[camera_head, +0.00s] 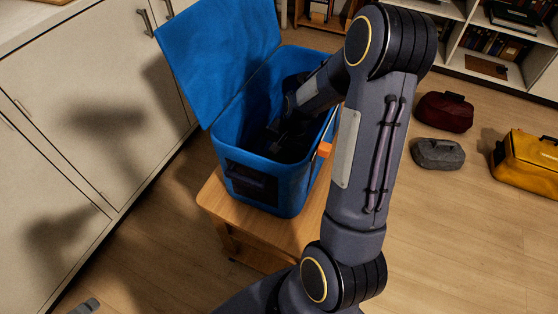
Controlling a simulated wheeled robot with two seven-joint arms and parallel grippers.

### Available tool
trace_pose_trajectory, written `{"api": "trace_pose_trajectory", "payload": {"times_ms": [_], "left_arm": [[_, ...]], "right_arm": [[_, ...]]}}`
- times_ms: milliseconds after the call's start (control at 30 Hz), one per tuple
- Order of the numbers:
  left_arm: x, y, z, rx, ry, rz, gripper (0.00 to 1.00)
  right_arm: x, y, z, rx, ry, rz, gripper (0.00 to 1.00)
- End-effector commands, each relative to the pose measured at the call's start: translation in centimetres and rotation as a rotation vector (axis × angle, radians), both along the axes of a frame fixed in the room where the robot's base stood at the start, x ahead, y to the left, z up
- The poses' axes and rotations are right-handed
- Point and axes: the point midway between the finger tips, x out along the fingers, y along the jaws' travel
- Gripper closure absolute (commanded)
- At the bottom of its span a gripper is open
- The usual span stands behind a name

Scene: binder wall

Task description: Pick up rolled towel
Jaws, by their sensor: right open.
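I cannot make out a rolled towel; the inside of the open blue box (285,192) is dark and partly covered by my right arm. The box stands on a small wooden table (215,198), its blue lid (215,55) raised at the back left. My right arm reaches over the box's right side, and my right gripper (272,132) points down inside it. The gripper is open, with its fingertips dim against the dark interior; I see nothing held. My left gripper is not clearly in view.
Pale cabinets (85,110) line the left side. Shelves with books (490,45) stand behind. A small grey piece (86,306) at lower left is unclear.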

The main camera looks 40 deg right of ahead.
Motion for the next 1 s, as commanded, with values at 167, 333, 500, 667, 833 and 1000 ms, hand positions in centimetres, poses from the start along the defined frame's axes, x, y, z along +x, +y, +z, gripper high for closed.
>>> {"api": "trace_pose_trajectory", "payload": {"times_ms": [167,333,500,667,833,1000], "left_arm": [[0.0,0.0,-1.0,0.000,0.000,0.000,0.00],[0.0,0.0,-1.4,0.000,0.000,0.000,0.00],[0.0,0.0,-1.3,0.000,0.000,0.000,0.00],[0.0,0.0,-1.3,0.000,0.000,0.000,0.00],[0.0,0.0,-1.3,0.000,0.000,0.000,0.00],[0.0,0.0,-1.3,0.000,0.000,0.000,0.00]], "right_arm": [[1.2,-0.4,-2.8,0.001,0.001,-0.001,0.00],[1.5,-0.2,-4.3,0.001,0.000,0.000,0.00],[1.6,-0.2,-4.4,0.000,-0.001,0.000,0.00],[1.6,-0.2,-4.4,0.000,-0.001,0.000,0.09],[1.6,-0.2,-4.4,0.000,-0.001,0.000,0.31],[1.6,-0.2,-4.4,0.000,-0.002,0.000,0.46]]}}
